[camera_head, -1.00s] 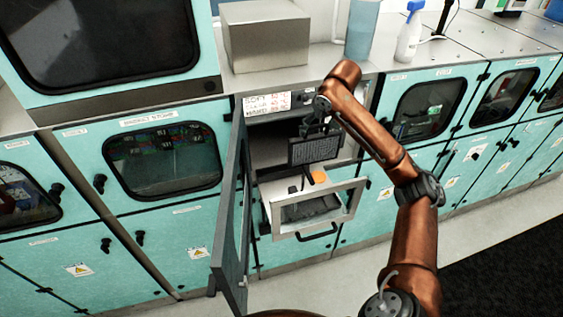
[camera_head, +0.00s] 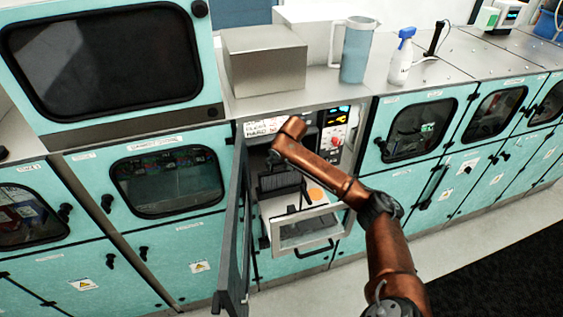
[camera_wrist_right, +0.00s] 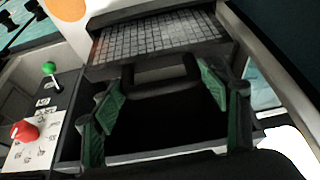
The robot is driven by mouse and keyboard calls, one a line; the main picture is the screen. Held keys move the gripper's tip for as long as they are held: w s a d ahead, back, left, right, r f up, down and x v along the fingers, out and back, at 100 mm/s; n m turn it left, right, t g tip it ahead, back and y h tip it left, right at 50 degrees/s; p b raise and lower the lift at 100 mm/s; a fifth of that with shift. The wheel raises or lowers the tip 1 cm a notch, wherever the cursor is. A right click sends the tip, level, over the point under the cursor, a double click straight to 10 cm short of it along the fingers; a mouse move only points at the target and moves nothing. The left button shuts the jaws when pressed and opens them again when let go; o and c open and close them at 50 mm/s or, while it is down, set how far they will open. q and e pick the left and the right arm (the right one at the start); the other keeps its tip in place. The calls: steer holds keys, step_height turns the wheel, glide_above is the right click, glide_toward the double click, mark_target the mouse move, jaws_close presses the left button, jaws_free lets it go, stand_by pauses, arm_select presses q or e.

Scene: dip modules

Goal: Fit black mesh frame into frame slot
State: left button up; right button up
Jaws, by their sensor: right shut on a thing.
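The black mesh frame (camera_head: 280,184) is in the open cabinet bay, above the pulled-out drawer. In the right wrist view the mesh frame (camera_wrist_right: 155,40) shows its light grid face, with a black loop handle toward me. My right gripper (camera_wrist_right: 158,85) is shut on this handle, its green-padded fingers at either side. In the head view my arm mostly hides the gripper. A dark recess lies below the handle in the wrist view. I cannot tell whether it is the frame slot, or whether the frame touches it. My left gripper is not in view.
The open cabinet door (camera_head: 232,235) stands just left of the bay. The drawer (camera_head: 305,228) has a clear front, and an orange disc (camera_head: 316,194) lies behind it. A control panel (camera_wrist_right: 35,125) with red and green knobs flanks the bay. A metal box (camera_head: 264,60) stands above.

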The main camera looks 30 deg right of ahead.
steer(key=shift+d+f, duration=0.1)
steer(key=shift+f, duration=0.25)
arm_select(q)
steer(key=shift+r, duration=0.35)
arm_select(e)
steer(key=shift+f, duration=0.1)
steer(key=o, duration=1.6)
steer(key=shift+s+r+b, duration=0.15)
steer(key=shift+r+b, duration=0.15)
steer(key=shift+r, duration=0.25)
arm_select(q)
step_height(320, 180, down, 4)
steer(key=b, duration=0.3)
arm_select(e)
steer(key=v, duration=1.1)
